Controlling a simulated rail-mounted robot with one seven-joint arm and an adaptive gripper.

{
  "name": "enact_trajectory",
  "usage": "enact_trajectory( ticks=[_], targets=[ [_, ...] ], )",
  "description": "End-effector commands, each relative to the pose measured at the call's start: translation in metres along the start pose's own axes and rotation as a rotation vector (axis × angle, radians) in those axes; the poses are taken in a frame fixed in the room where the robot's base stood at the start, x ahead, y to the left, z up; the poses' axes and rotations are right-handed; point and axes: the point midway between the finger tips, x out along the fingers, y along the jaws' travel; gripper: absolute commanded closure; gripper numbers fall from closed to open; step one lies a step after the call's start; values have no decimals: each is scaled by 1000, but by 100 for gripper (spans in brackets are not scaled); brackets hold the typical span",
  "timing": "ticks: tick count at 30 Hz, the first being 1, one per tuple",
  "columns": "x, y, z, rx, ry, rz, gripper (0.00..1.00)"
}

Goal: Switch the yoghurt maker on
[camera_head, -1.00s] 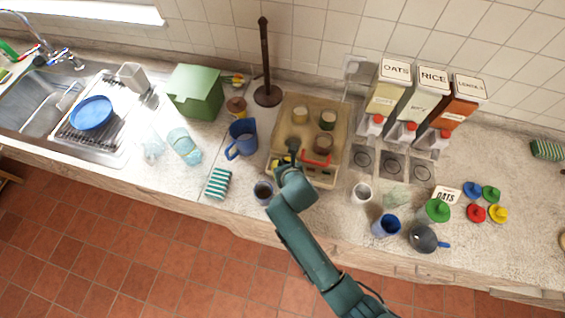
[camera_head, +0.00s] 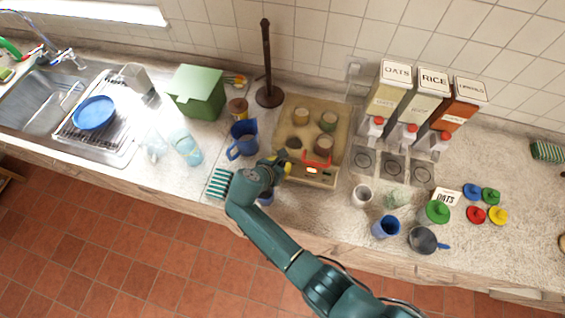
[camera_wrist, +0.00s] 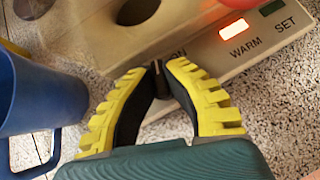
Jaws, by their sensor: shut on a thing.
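The yoghurt maker (camera_head: 337,130) is a beige box with several jars in it. Its front panel shows in the wrist view (camera_wrist: 215,62), with the words WARM and SET and a word ending in "ON", partly hidden. A light above WARM (camera_wrist: 234,29) glows orange-red; the one above SET (camera_wrist: 272,7) is dark. My gripper (camera_wrist: 160,76) has its yellow ribbed fingers closed on a small dark switch lever (camera_wrist: 157,70) at the panel's left part. In the head view my gripper (camera_head: 283,165) is at the maker's front left corner.
A blue jug (camera_head: 243,138) stands close left of my gripper. A striped sponge (camera_head: 219,183) lies left of my wrist. A white cup (camera_head: 361,196), a blue cup (camera_head: 386,227) and dispensers (camera_head: 420,100) are to the right.

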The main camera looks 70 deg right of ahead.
Motion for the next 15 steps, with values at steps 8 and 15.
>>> enact_trajectory(
  ticks=[8,15],
  targets=[
    [4,2,-3,170,3,-171,100],
    [4,1,-4,276,5,-278,100]
  ],
)
